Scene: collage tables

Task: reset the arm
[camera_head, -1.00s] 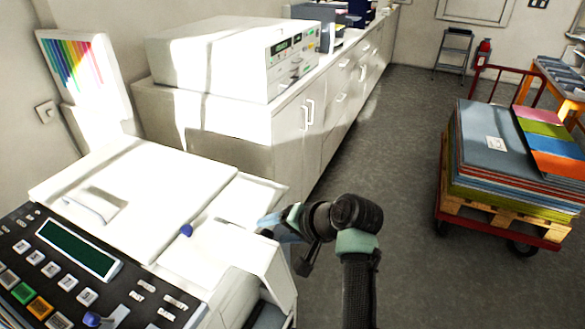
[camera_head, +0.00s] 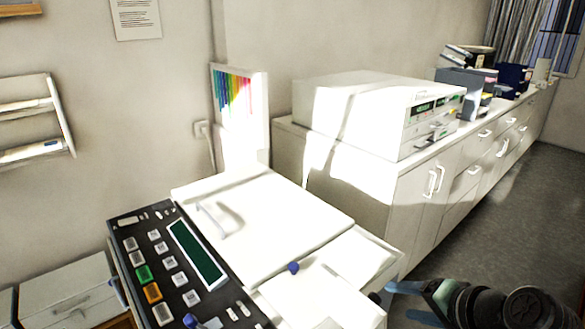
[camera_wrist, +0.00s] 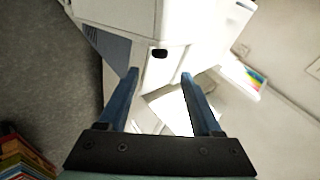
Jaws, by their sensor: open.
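My gripper (camera_wrist: 162,103) shows in the wrist view with its two blue fingers spread apart and nothing between them. In the head view my gripper (camera_head: 398,302) is at the lower right, beside the right edge of the white copier (camera_head: 295,225). It appears apart from the copier, though the fingertips are partly cut off and overlap it in the picture. The copier's white side also fills the upper middle of the wrist view (camera_wrist: 205,35).
A long white cabinet (camera_head: 440,215) with a white machine (camera_head: 370,112) on it runs along the wall behind. A color chart panel (camera_head: 238,110) stands behind the copier. A small drawer unit (camera_head: 70,285) is at the lower left. Grey floor (camera_head: 510,215) is clear at the right.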

